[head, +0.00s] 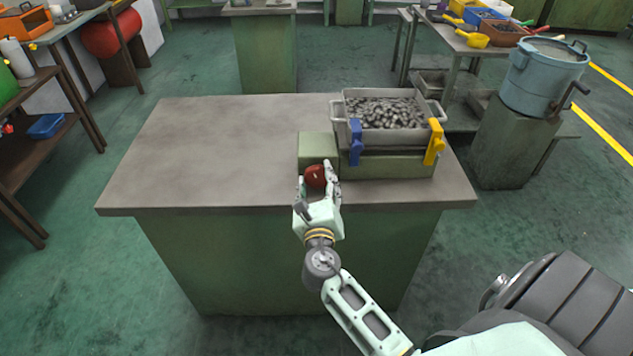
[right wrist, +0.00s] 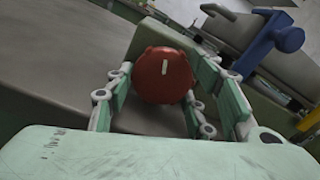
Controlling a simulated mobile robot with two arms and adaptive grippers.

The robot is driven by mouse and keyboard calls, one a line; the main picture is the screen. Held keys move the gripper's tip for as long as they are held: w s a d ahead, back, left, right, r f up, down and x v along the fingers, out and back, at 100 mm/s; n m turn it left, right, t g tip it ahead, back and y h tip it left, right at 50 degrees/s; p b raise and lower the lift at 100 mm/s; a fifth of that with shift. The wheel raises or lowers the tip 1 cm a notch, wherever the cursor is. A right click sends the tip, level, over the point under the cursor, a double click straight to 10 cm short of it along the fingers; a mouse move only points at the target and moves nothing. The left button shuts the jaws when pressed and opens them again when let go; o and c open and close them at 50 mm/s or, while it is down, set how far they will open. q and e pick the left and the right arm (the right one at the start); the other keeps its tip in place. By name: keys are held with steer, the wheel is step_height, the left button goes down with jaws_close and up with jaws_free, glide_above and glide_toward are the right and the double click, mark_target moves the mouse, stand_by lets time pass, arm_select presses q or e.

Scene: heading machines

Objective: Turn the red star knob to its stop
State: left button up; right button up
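The red star knob (head: 315,176) sits on the front of a green box (head: 318,147) on the workbench. It shows close up in the right wrist view (right wrist: 163,75), face on, with a short pale mark near its upper middle. My right gripper (head: 318,180) is at the knob, with one finger on each side of it. In the right wrist view the right gripper (right wrist: 160,98) has its fingers spread wide around the knob. A gap shows on the left side; contact on the right side is hard to tell. My left gripper is in neither view.
A grey bin of metal pieces (head: 388,112) stands right of the knob, with a blue clamp lever (head: 356,142) and a yellow one (head: 434,142) at its front. The bench top (head: 215,150) is clear on the left. A blue drum (head: 543,75) stands at right.

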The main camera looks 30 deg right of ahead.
steer(key=c, duration=0.5)
steer(key=m+b, duration=0.1)
steer(key=m, duration=0.3)
steer(key=shift+a, duration=0.1)
steer(key=o, duration=1.1)
steer(key=v, duration=1.2)
